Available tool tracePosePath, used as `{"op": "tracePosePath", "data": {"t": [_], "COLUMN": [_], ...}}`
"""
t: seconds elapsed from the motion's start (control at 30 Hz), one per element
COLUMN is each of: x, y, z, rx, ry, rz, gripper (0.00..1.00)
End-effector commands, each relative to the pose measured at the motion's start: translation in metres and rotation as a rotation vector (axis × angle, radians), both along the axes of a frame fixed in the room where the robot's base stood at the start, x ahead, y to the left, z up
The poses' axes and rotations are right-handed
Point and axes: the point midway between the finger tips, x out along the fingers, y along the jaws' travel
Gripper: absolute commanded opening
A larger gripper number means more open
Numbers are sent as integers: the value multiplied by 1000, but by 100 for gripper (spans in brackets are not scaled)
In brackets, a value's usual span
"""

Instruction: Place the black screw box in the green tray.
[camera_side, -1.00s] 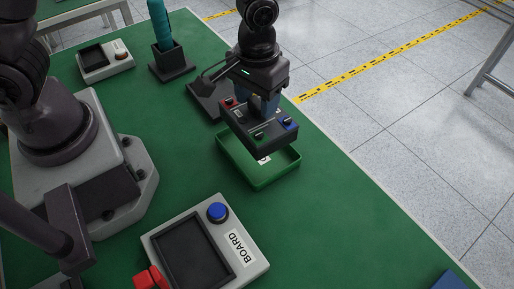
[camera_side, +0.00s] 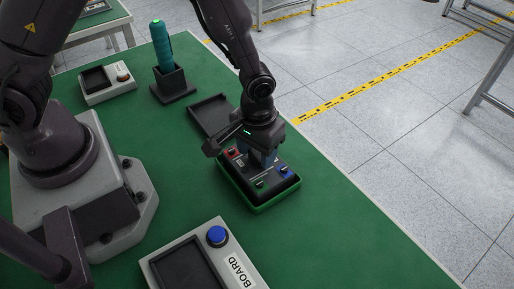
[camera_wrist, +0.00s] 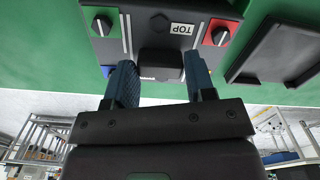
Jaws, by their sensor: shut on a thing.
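The black screw box (camera_side: 276,182) has red, blue and green knobs on top. In the side view it sits level within the rim of the green tray (camera_side: 259,208), low down; the tray's floor is hidden under it, so I cannot tell whether it touches bottom. My gripper (camera_side: 266,159) is above the box and shut on its raised middle grip. In the wrist view the blue fingers of my gripper (camera_wrist: 161,82) stand either side of the black grip of the box (camera_wrist: 158,63), beside a label reading TOP.
An empty black tray (camera_side: 210,114) lies just behind the green tray. A teal-handled tool (camera_side: 162,46) stands in a black holder (camera_side: 173,86). A grey device (camera_side: 107,82) is at the back left, and a BOARD unit (camera_side: 190,262) at the front. The table right of the BOARD unit is clear.

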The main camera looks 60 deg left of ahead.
Motion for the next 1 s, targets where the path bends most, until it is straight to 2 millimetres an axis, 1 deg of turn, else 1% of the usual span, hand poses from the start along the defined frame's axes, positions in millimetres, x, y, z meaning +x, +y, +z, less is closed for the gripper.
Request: {"op": "tracePosePath", "data": {"t": [0.07,0.1,0.17,0.2,0.47,0.57,0.67,0.9,1.0], "x": [0,0,0,0,0,1,1,1,1], "y": [0,0,0,0,0,0,-1,-1,0], "z": [-2,-2,-2,-2,-1,7,22,74,93], "rx": [-1,0,0,0,0,-1,-1,-2,-2], "ry": [-1,0,0,0,0,-2,-6,-6,-6], "rz": [0,0,0,0,0,0,-1,-1,0], "gripper": [5,59,73,76,76,76,76,76,76]}}
